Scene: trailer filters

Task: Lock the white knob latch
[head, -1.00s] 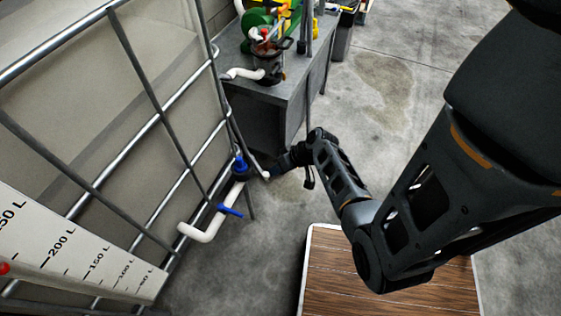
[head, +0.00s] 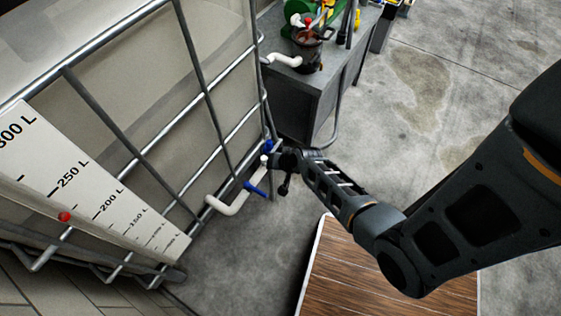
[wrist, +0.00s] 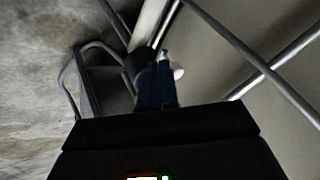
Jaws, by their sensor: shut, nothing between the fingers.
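My gripper (head: 277,160) is shut and empty, at the end of my outstretched arm. It is close to the pipe fittings at the corner of the caged tank (head: 158,120). A small white piece (head: 264,158), perhaps the knob latch, shows right at the fingertips. In the wrist view the dark blue fingers (wrist: 157,88) point at the fittings, and a white rounded part (wrist: 178,72) shows just beside their tips. I cannot tell whether they touch. The fingers hide part of the fitting. The latch's position cannot be made out.
A white bent pipe (head: 228,206) with a blue handle (head: 256,189) runs below the gripper. A blue valve part (head: 267,146) is just above it. A grey bench (head: 300,100) with machinery stands behind. A wooden-topped platform (head: 345,270) is below my arm. Concrete floor is free at right.

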